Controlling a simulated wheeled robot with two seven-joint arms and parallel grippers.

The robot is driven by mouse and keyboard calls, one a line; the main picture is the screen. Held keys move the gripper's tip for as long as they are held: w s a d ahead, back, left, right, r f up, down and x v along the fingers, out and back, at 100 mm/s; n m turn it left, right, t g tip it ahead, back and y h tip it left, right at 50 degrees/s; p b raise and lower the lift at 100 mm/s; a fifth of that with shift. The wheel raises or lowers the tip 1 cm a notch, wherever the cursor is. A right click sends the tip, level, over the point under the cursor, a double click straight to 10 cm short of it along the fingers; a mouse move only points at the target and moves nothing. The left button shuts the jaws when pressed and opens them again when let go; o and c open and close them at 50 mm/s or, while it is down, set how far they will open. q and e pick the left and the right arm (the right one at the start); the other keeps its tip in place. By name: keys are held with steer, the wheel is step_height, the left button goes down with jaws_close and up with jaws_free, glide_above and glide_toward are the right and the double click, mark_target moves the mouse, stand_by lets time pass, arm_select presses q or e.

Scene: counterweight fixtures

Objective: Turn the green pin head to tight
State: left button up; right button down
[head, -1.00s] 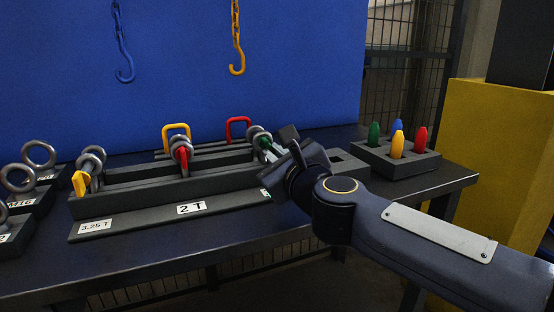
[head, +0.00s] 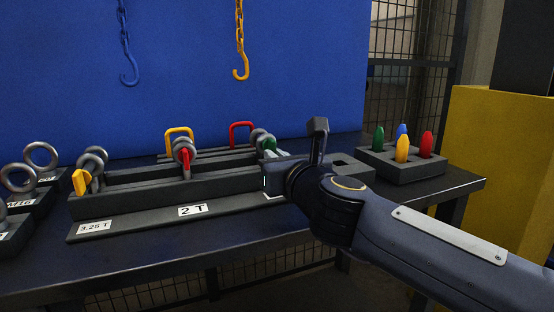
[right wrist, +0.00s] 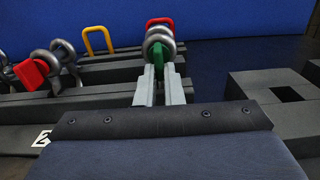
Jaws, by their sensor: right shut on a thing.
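The green pin head (head: 270,144) sits at the right end of the long dark rack, on a grey shackle (head: 259,134). In the right wrist view the green pin head (right wrist: 169,74) stands between the two pale fingers, in front of the shackle rings (right wrist: 158,42). My right gripper (head: 274,152) is shut on the green pin head; in the right wrist view the gripper (right wrist: 160,88) points straight at it. Its fingers hide the lower part of the head. My left gripper is in no view.
Shackles with a red pin head (head: 185,160) and a yellow pin head (head: 81,181) stand farther left on the rack (head: 150,195). A block (head: 430,173) with coloured pegs is at the right. Chain hooks (head: 241,70) hang behind.

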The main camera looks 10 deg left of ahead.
steer(key=shift+f, duration=0.1)
steer(key=c, duration=1.5)
jaws_free()
steer(key=shift+c, duration=0.2)
steer(key=v, duration=0.6)
steer(key=shift+s+d, duration=0.2)
steer(key=shift+s, duration=0.1)
steer(key=shift+s+d, duration=0.3)
steer(key=shift+s, duration=0.15)
